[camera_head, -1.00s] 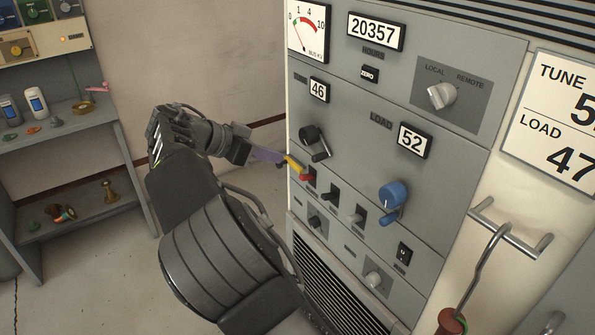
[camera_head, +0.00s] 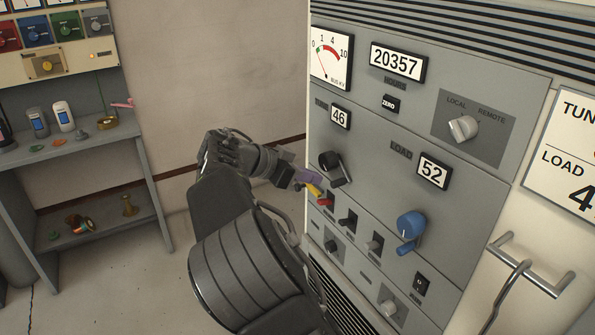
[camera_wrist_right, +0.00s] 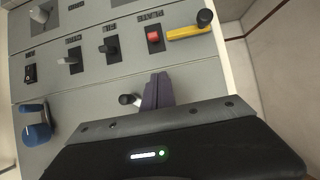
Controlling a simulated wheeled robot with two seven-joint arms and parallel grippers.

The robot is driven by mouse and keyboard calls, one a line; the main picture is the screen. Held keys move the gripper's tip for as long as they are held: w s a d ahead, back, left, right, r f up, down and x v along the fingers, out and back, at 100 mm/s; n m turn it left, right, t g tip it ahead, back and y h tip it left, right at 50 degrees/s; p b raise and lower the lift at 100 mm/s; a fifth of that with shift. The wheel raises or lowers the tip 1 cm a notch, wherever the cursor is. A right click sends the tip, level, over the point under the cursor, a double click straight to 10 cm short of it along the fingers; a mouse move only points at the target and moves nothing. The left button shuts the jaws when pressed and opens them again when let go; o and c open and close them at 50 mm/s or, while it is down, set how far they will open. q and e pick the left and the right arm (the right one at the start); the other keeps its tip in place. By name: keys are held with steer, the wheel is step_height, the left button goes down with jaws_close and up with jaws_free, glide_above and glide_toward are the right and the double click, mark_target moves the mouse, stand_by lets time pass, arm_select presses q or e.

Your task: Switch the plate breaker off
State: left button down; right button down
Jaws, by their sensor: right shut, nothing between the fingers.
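A row of small switches sits low on the grey rack panel (camera_head: 465,190). At its left end is a red switch (camera_head: 325,200) with a yellow lever (camera_head: 313,189). The red switch (camera_wrist_right: 154,38) and yellow lever (camera_wrist_right: 190,32) also show in the right wrist view. Beside them are a black toggle (camera_head: 347,221) and a grey toggle (camera_head: 374,243). My left gripper is out of view.
A black crank (camera_head: 333,166) and a blue crank (camera_head: 410,230) stick out above the switch row, the black one close to my fingers. A metal handle (camera_head: 535,270) is at right. A shelf (camera_head: 75,145) with small items stands at left. Open floor lies between.

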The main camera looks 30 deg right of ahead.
mark_target(321, 201)
steer(key=x, duration=0.3)
steer(key=shift+s+d+f+p, duration=0.1)
steer(key=shift+d+p, duration=0.2)
steer(key=shift+d, duration=0.05)
steer(key=f, duration=0.1)
steer(key=a+f, duration=0.1)
steer(key=shift+f+p, duration=0.25)
steer(key=shift+p, duration=0.05)
steer(key=shift+a+f, duration=0.2)
steer(key=shift+f, duration=0.5)
